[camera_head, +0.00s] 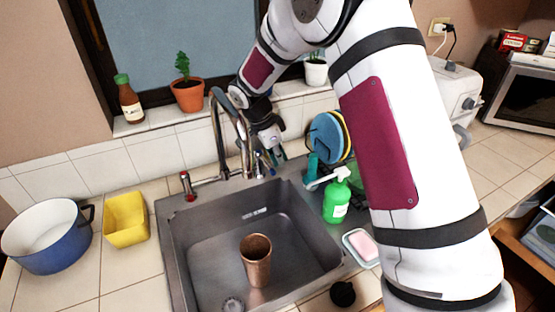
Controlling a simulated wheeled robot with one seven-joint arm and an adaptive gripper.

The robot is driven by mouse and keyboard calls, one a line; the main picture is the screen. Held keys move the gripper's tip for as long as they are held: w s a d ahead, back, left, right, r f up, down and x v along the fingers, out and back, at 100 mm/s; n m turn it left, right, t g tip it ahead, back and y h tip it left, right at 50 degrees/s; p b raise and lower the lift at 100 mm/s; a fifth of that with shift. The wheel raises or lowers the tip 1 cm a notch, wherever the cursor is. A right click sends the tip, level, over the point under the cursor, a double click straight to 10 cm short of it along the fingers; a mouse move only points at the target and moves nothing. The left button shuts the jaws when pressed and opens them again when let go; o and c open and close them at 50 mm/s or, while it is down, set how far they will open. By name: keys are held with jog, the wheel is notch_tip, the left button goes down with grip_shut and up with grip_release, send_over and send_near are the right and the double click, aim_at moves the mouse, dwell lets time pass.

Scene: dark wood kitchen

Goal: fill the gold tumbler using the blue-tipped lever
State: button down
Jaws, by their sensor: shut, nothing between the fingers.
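The gold tumbler (256,262) stands upright in the sink basin (205,253), its open top facing up. The faucet (219,140) rises behind the basin with its curved spout over the sink. A red-tipped lever (186,183) is on its left side. The blue-tipped lever (259,166) is on its right side, mostly hidden by my gripper. My gripper (274,160) is shut and empty, right beside the blue-tipped lever. I cannot tell whether they touch. No water stream is visible.
Blue and yellow plates (327,138) are behind the bottle. A yellow container (126,217) and blue pot (50,238) are left. Potted plants (187,95) line the sill.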

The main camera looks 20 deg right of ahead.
aim_at(269, 165)
notch_tip(269, 165, up, 8)
jog(key=shift+d+r, duration=0.25)
jog(key=c, duration=2.2)
grip_release()
jog(key=shift+a+r, duration=0.15)
jog(key=shift+r, duration=0.15)
jog(key=shift+c, duration=0.2)
jog(key=o, duration=0.4)
jog(key=shift+r, duration=0.15)
jog(key=shift+o, duration=1)
jog(key=shift+a+r+n, duration=0.1)
jog(key=shift+n, duration=0.3)
jog(key=a+r+n+y+b, duration=0.2)
jog(key=a+r+n+y, duration=0.15)
jog(key=n, duration=1.45)
jog(key=shift+g, duration=0.3)
jog(key=f+p, duration=0.1)
jog(key=f, duration=0.5)
jog(key=f+p, duration=0.1)
jog(key=f, duration=0.6)
jog(key=shift+d+f, duration=0.2)
jog(key=shift+f, duration=0.05)
